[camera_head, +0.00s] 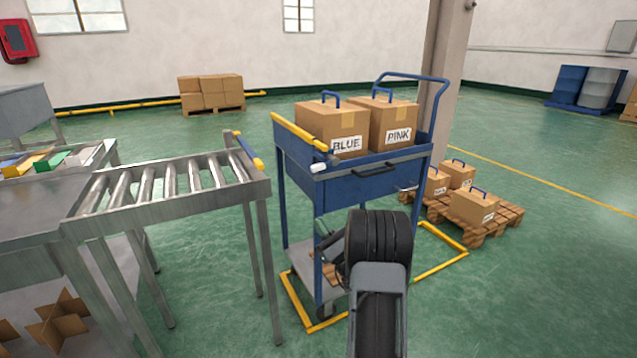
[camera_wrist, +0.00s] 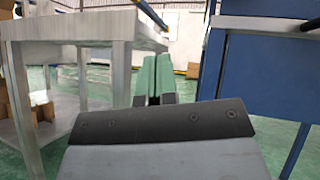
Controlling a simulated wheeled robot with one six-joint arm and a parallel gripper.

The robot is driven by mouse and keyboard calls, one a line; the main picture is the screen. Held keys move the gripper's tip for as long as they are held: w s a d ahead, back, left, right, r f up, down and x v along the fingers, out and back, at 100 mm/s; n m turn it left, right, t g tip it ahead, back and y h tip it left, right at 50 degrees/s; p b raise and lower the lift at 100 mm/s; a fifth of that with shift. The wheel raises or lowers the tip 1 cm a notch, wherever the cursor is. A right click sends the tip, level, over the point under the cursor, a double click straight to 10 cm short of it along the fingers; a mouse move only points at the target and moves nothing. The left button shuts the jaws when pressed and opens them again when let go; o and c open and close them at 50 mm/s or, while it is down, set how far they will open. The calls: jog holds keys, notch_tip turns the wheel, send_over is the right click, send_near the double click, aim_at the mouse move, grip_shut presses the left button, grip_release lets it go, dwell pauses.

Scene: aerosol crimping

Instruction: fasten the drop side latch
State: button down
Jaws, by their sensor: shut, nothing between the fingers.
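The blue cart (camera_head: 350,190) carries two cartons, and its left side has a yellow top rail (camera_head: 300,131). A white cylindrical piece (camera_head: 318,167) sits at its near left corner; I cannot tell whether it is the drop side latch or whether it is fastened. In the wrist view the cart's blue side (camera_wrist: 240,75) stands at the right. My gripper (camera_wrist: 154,80) is shut and empty, with its green finger pads together in the gap between cart and conveyor. In the head view my dark arm hides part of the cart's lower front, and the fingers are not clear.
The roller conveyor (camera_head: 165,190) stands left of the cart, with a narrow gap between; its legs (camera_wrist: 70,90) show in the wrist view. The carton labelled BLUE (camera_head: 325,122) and the carton labelled PINK (camera_head: 394,122) ride on the cart. A pallet (camera_head: 490,228) with cartons stands at right.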

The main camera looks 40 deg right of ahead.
jog(key=s+d+m+t+h, duration=0.1)
jog(key=d+m+h, duration=0.2)
jog(key=d+h, duration=0.1)
jog(key=h+p, duration=0.1)
jog(key=p, duration=0.2)
send_near(314, 169)
jog(key=shift+w+d+r, duration=0.1)
jog(key=shift+w+r, duration=0.4)
jog(key=shift+w, duration=0.5)
jog(key=shift+w+d+r, duration=0.1)
jog(key=shift+w+r, duration=0.4)
jog(key=shift+w, duration=0.55)
jog(key=shift+w+d+r, duration=0.1)
jog(key=shift+w+r, duration=0.4)
jog(key=shift+w, duration=0.5)
jog(key=shift+r, duration=0.1)
jog(key=shift+a+r+t+p, duration=0.15)
jog(key=shift+r+p, duration=0.1)
jog(key=shift+r, duration=0.25)
jog(key=shift+a+r+t+p, duration=0.15)
jog(key=shift+r+p, duration=0.1)
jog(key=shift+r, duration=0.35)
jog(key=s+f+b, duration=0.2)
jog(key=s+f, duration=0.5)
jog(key=f, duration=0.5)
jog(key=shift+a+b, duration=0.4)
